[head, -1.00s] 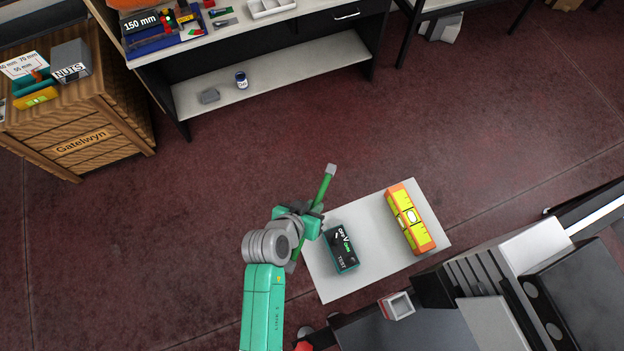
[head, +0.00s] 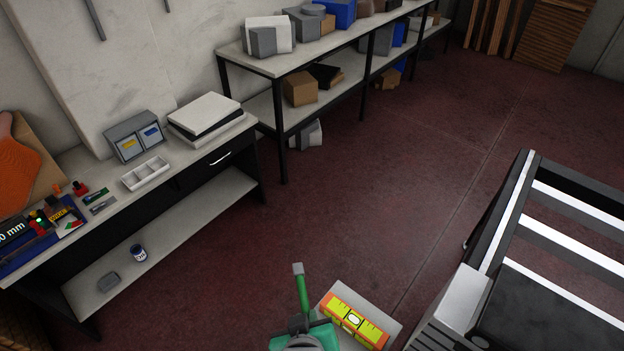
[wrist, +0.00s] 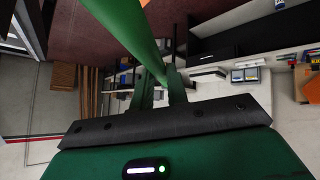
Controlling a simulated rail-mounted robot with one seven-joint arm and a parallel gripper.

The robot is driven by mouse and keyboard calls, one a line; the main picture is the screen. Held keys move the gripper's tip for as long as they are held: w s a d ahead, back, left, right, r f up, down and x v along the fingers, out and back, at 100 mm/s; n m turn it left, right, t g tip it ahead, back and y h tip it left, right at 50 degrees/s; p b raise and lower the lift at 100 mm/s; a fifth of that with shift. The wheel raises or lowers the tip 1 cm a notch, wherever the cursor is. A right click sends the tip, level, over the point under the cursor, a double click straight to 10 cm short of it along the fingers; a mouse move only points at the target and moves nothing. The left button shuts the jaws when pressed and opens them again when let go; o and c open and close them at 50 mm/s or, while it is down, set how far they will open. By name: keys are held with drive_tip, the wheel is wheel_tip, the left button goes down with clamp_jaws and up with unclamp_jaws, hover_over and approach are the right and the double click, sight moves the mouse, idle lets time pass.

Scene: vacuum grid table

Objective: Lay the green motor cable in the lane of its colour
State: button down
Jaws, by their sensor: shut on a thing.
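The green motor cable (head: 302,290) is a stiff green rod with a grey end, standing up from my gripper (head: 304,322) at the bottom of the head view. In the wrist view the cable (wrist: 130,25) runs from the top left down between the two fingers of my gripper (wrist: 160,84), which is shut on it. The cable is held in the air. Its lower end is hidden in the head view. I cannot make out a green lane in either view.
A black frame with white slats (head: 570,215) stands at the right. An orange and yellow level (head: 354,320) lies on a pale board (head: 338,291) beside my gripper. A workbench (head: 220,135) is at the left, a shelf rack (head: 283,130) behind. Red floor between is clear.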

drive_tip(key=r+p, duration=0.3)
drive_tip(key=p, duration=0.2)
drive_tip(key=s+r+p, duration=0.1)
drive_tip(key=r+p, duration=0.2)
drive_tip(key=p, duration=0.2)
drive_tip(key=r+p, duration=0.3)
drive_tip(key=p, duration=0.1)
drive_tip(key=shift+s+d+p, duration=0.3)
drive_tip(key=shift+d+p, duration=0.05)
drive_tip(key=shift+p, duration=0.05)
drive_tip(key=p, duration=0.1)
drive_tip(key=r+p, duration=0.1)
drive_tip(key=p, duration=0.1)
drive_tip(key=shift+s+d, duration=0.25)
drive_tip(key=shift+s, duration=0.05)
drive_tip(key=shift+f, duration=0.1)
